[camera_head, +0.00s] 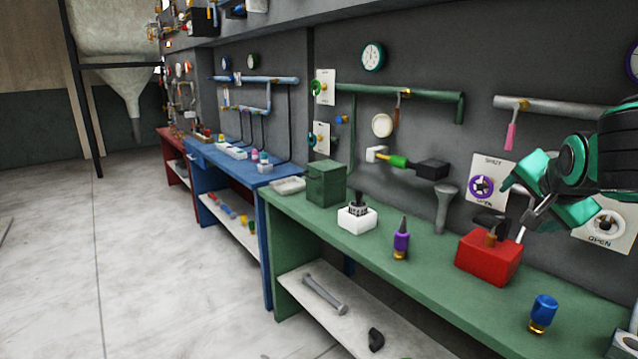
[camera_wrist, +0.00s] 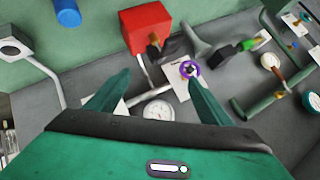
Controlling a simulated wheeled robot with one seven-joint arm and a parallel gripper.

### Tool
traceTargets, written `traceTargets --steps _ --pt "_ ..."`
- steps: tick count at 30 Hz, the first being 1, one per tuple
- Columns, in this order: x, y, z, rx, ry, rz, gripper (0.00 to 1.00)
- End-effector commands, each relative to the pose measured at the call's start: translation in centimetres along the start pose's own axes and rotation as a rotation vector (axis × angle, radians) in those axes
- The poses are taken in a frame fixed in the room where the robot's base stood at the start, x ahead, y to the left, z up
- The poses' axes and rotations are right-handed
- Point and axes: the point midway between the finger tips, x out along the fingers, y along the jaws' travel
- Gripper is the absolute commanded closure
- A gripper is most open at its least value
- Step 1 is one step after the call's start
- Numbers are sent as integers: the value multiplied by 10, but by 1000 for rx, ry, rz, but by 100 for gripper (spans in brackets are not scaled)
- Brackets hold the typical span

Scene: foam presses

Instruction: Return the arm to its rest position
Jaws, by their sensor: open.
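My gripper (camera_head: 541,200) is at the right of the head view, above the green bench (camera_head: 335,215) and close to the back wall. Its two teal fingers are spread apart. In the wrist view, my gripper (camera_wrist: 158,76) shows the fingers apart with nothing held between them. The red box (camera_head: 487,262) stands on the bench below and left of the gripper, with a brown and black fitting on top and a grey lever at its right. The red box also shows beyond the fingers in the wrist view (camera_wrist: 143,27). In the head view, my gripper overlaps part of the wall plates.
A blue bottle (camera_head: 543,312), a purple bottle (camera_head: 401,240), a white block (camera_head: 357,220) and a green box (camera_head: 326,184) stand on the bench. Pipes, gauges and a purple valve (camera_head: 482,187) line the wall. The floor (camera_head: 130,240) at the left is clear.

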Motion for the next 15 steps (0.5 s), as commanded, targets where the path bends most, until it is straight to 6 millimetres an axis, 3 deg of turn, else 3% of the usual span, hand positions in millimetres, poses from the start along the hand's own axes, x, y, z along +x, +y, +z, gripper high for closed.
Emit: traceTargets --steps 5,11,15 --pt "5 47 8 -69 -63 108 26" --pt "-7 100 26 -163 -166 214 26" --pt "-19 145 48 -249 -283 297 26"
